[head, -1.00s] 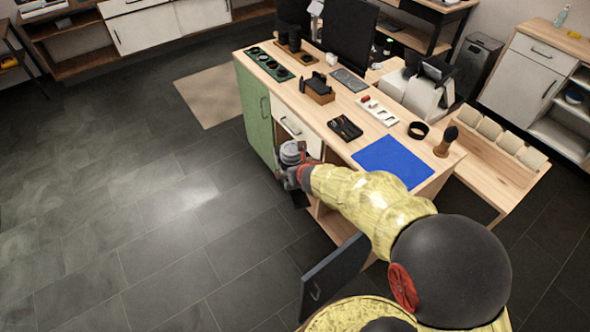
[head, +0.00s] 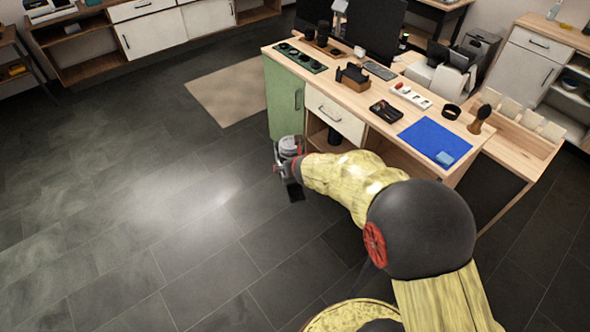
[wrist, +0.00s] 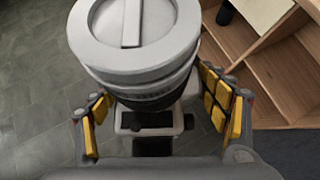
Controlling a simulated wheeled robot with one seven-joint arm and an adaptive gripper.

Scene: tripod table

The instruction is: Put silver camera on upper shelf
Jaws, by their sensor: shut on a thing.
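The silver camera (head: 290,146) is in my gripper (head: 288,172), in front of the desk's left part, over the floor. In the wrist view the camera (wrist: 140,45) shows a large round silver lens end. The yellow-padded fingers of my gripper (wrist: 158,112) stand on either side of its lower body. The open wooden shelf unit (head: 316,126) is under the desk's white drawer, to the right of the camera. In the wrist view the shelf unit (wrist: 262,68) lies to the right. A dark cylinder (head: 334,136) stands inside. My arm hides its lower part.
The desktop holds a blue mat (head: 420,138), a black tray (head: 386,111), a monitor (head: 374,30) and a brown organizer (head: 354,77). A green cabinet door (head: 283,98) is left of the drawer (head: 334,113). The floor (head: 120,200) on the left is clear.

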